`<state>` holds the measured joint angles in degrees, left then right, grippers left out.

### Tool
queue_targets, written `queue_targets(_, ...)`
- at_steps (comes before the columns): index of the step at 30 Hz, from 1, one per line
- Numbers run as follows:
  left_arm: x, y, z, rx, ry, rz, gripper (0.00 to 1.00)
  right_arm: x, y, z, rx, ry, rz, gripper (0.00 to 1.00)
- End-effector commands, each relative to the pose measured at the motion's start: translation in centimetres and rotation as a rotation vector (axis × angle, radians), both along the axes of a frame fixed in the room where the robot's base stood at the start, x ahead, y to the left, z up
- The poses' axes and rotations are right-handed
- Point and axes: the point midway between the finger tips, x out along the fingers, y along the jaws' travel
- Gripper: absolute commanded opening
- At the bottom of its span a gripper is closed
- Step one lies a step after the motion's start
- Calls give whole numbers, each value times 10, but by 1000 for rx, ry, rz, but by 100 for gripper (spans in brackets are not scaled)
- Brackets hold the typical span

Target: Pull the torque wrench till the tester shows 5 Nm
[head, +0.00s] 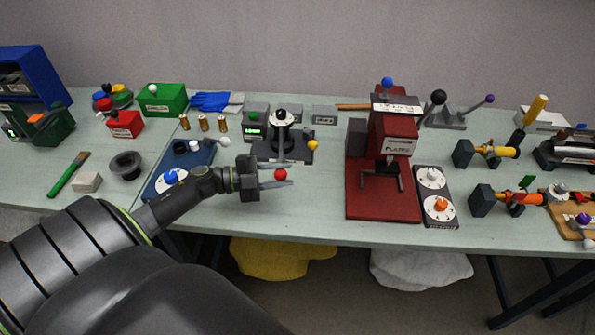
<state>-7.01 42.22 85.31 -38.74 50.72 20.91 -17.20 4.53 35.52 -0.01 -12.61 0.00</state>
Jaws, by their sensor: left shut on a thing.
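The torque tester (300,152) is a dark block with an upright post and a black knob, standing mid-table. A grey box with a lit green display (254,126) stands at its left; the digits are too small to read. The torque wrench (279,154) reaches from the post towards the front of the table and ends in a red ball (281,174). My left gripper (281,177) comes in from the left, and its fingers are shut on the red ball. A yellow ball (313,145) sits at the tester's right. My right gripper is not in view.
A red press (384,200) stands right of the tester, with a dial panel (437,208) beside it. The table is clear between my gripper and the press.

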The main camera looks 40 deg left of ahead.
Motion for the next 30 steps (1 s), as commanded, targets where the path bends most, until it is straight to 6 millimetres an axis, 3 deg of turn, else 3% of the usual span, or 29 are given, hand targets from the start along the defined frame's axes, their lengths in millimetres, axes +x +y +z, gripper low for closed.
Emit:
queue_targets(1,-4,8,-8,7,2,-33,0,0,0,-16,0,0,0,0)
queue_targets(18,-35,67,-8,4,0,-350,0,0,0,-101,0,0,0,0)
queue_targets(30,-42,90,-3,0,-1,-462,0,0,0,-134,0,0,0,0)
